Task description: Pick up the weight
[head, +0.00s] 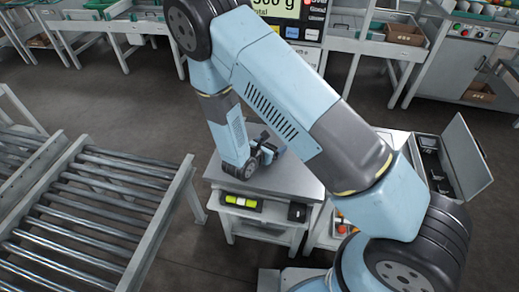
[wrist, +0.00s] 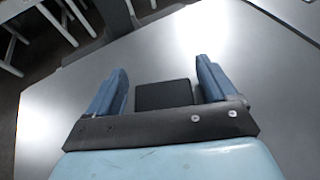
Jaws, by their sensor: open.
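In the wrist view a dark, square-edged block (wrist: 165,94), which looks like the weight, sits on the bare metal plate (wrist: 150,45). My gripper (wrist: 161,67) is open, with one blue finger on each side of the block. A narrow gap shows on both sides, so the fingers appear apart from it. The block's near end is hidden behind the dark gripper bar. In the head view my gripper is low over the metal-topped scale stand (head: 225,178), largely hidden by my arm, and I cannot make out the block there.
An open case (head: 466,160) with dark contents stands right of the stand. A spirit level (head: 243,201) and small black box (head: 297,212) are on the stand's front. A roller conveyor (head: 95,215) lies left. A display (head: 278,9) and benches stand behind. The plate around the block looks clear.

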